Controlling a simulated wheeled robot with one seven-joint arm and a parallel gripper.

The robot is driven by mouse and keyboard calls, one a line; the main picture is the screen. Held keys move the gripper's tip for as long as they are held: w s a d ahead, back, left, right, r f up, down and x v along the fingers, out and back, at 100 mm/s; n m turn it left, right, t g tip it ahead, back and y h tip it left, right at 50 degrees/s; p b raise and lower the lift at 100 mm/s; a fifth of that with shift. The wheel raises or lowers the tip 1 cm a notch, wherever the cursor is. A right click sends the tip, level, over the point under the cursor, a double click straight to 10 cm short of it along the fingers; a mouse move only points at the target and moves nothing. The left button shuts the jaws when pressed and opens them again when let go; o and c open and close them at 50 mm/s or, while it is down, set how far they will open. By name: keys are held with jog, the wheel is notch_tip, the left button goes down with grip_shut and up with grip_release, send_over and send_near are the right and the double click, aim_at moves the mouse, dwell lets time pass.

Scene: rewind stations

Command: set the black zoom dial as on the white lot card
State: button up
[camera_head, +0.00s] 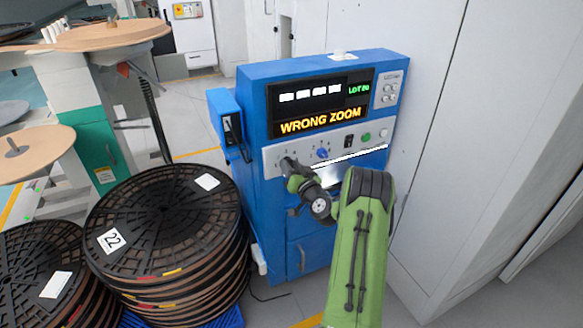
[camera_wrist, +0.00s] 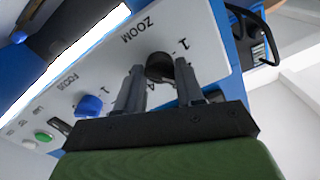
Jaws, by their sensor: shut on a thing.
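The black zoom dial (camera_wrist: 160,66) sits on the pale panel of the blue machine, next to the printed word ZOOM. The numerals 1 and 4 show around it; its exact pointer setting is hard to tell. My gripper (camera_wrist: 163,82) is shut on the dial, one finger on each side. In the head view my gripper (camera_head: 290,166) is at the left end of the panel and hides most of the dial. The machine's screen (camera_head: 318,103) reads WRONG ZOOM and LOT 80. I cannot tell which white card is the lot card.
A blue focus knob (camera_wrist: 89,105) and a green button (camera_wrist: 43,136) share the panel. A small white item (camera_head: 342,55) lies on the blue machine (camera_head: 245,83). Stacked black reels (camera_head: 160,215) with white labels stand close at left. A white cabinet wall (camera_head: 440,150) is at right.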

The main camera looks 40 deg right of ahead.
jog(key=n, duration=1.1)
jog(key=shift+f+n, duration=0.15)
jog(key=shift+n, duration=0.25)
dwell(0.3)
jog(key=o, duration=1)
jog(key=v, duration=1.5)
jog(key=shift+s+a, duration=0.25)
jog(key=shift+s, duration=0.1)
